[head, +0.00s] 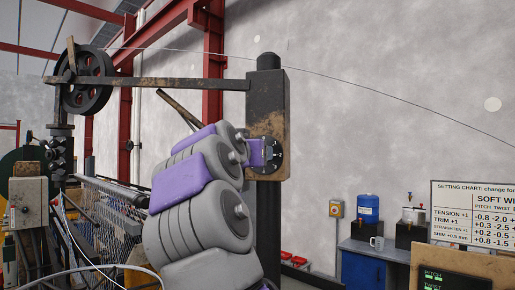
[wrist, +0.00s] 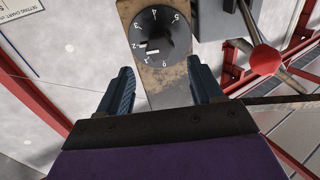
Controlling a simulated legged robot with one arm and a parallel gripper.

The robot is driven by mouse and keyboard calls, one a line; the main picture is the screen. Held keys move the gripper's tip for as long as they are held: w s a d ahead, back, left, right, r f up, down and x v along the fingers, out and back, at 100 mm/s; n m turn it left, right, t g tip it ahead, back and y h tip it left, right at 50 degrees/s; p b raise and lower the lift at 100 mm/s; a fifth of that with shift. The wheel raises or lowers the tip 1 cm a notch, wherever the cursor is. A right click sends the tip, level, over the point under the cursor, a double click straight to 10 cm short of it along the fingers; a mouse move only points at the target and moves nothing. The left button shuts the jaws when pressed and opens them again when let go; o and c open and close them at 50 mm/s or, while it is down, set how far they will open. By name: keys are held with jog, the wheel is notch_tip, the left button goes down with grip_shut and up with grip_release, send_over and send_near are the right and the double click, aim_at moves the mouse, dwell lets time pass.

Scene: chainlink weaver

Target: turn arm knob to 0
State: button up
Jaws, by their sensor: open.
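The arm knob (wrist: 155,38) is a round black dial with white numerals on a worn, rusty plate. It shows upside down in the wrist view; a pale pointer mark sits on the side of the low numerals, seemingly near 1 or 2, but the exact setting is hard to read. My gripper (wrist: 160,82) is open and empty, its two blue-grey fingers apart and just short of the dial. In the head view the dial (head: 272,156) is on the dark post, partly hidden by my purple gripper (head: 260,153).
A red-balled lever (wrist: 266,58) stands right of the knob in the wrist view. A long bar (head: 150,83) runs from the post (head: 268,95) to a black wheel (head: 87,78). A setting chart (head: 474,212) and blue canister (head: 368,208) stand at right.

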jog(key=w+p, duration=0.2)
jog(key=w, duration=0.4)
jog(key=shift+d, duration=0.3)
jog(key=shift+d, duration=0.1)
jog(key=shift+d, duration=0.1)
jog(key=c, duration=1)
